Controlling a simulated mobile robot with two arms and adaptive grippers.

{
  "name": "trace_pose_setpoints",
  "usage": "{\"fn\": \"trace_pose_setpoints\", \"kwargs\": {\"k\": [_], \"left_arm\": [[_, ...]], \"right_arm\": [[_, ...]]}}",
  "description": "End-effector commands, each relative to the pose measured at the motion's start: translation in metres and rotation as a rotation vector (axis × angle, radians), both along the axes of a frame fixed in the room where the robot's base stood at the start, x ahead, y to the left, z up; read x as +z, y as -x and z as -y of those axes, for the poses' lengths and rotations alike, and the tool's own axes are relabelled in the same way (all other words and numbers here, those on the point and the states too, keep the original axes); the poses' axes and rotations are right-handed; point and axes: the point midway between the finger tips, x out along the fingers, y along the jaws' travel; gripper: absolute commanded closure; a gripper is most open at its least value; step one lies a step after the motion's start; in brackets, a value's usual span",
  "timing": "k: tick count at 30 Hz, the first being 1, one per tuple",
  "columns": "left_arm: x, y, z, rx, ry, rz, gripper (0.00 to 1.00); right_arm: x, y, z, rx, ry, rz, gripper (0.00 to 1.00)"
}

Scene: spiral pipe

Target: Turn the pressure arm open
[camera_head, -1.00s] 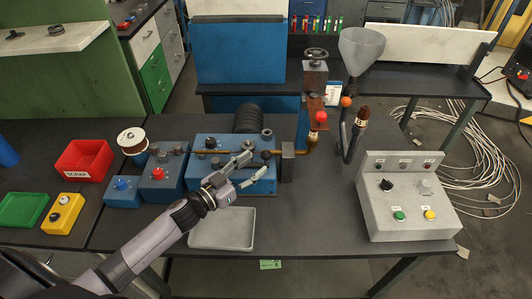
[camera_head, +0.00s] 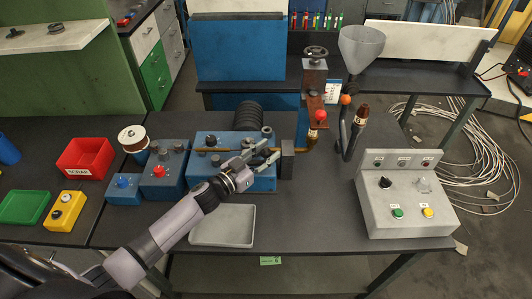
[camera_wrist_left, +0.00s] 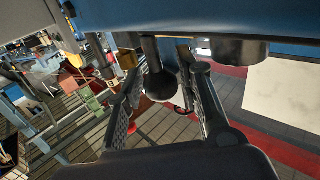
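The blue bending machine (camera_head: 232,179) stands on the dark bench in the head view, with black knobs on top and a copper-coloured pipe along it. A black ball knob on a short stem (camera_wrist_left: 160,86) hangs from the blue body in the left wrist view; I cannot tell for sure that it is the pressure arm. My left gripper (camera_head: 271,150) is at the machine's right end. Its two fingers are apart, one on each side of the ball knob, with gaps visible in the wrist view (camera_wrist_left: 163,83). My right gripper is not in view.
A grey tray (camera_head: 222,238) lies in front of the machine. Blue control boxes (camera_head: 164,178) stand to its left and a grey control panel (camera_head: 404,222) to the right. The bench between tray and panel is clear.

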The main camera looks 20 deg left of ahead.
Motion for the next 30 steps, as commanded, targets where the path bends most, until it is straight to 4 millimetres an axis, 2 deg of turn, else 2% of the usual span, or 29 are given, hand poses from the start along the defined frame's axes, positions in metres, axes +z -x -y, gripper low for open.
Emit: {"fn": "trace_pose_setpoints", "kwargs": {"k": [14, 30], "left_arm": [[-0.0001, 0.0002, -0.0003, 0.000, 0.000, 0.000, 1.00], [0.0000, 0.0011, -0.0004, -0.006, -0.002, 0.000, 1.00]], "right_arm": [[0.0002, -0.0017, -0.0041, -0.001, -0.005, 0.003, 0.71], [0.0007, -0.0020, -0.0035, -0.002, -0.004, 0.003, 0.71]]}}
